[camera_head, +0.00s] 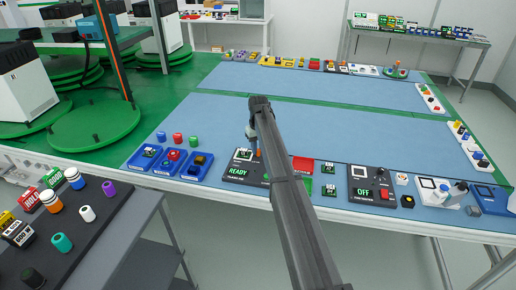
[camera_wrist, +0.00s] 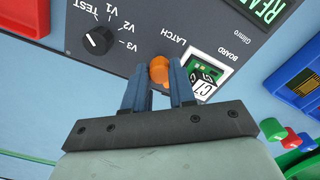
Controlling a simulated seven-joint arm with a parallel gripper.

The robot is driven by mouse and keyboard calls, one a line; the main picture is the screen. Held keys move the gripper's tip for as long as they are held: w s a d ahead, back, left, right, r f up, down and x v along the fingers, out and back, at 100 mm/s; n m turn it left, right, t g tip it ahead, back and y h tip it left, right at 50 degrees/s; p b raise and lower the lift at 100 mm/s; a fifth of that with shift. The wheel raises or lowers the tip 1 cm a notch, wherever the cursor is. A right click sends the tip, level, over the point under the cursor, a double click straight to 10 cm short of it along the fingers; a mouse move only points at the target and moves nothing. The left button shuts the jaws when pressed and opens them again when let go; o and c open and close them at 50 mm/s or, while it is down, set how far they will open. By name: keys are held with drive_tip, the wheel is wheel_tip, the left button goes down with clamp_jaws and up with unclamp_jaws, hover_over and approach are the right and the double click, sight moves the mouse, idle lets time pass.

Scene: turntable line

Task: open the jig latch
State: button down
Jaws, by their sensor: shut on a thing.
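The jig is a dark panel (camera_wrist: 140,45) in the wrist view, with a TEST knob (camera_wrist: 98,40), a green READY display (camera_wrist: 262,8) and a BOARD slot holding a green board (camera_wrist: 208,72). The orange latch (camera_wrist: 159,70) sits beside the LATCH label. My gripper (camera_wrist: 158,82) is shut on the latch, a blue-grey finger on each side of it. In the head view the jig (camera_head: 240,168) stands near the table's front edge, partly hidden by my arm, and my gripper (camera_head: 254,146) is over it.
Blue trays (camera_head: 169,161) with parts stand left of the jig. Red, blue and green pieces (camera_head: 177,138) lie behind them. The blue mat (camera_head: 330,118) behind is mostly clear.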

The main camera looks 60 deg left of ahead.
drive_tip(key=m, duration=0.4)
drive_tip(key=shift+m, duration=2.5)
drive_tip(key=c, duration=0.9)
unclamp_jaws()
wheel_tip(320, 180, up, 14)
drive_tip(key=shift+f, duration=0.1)
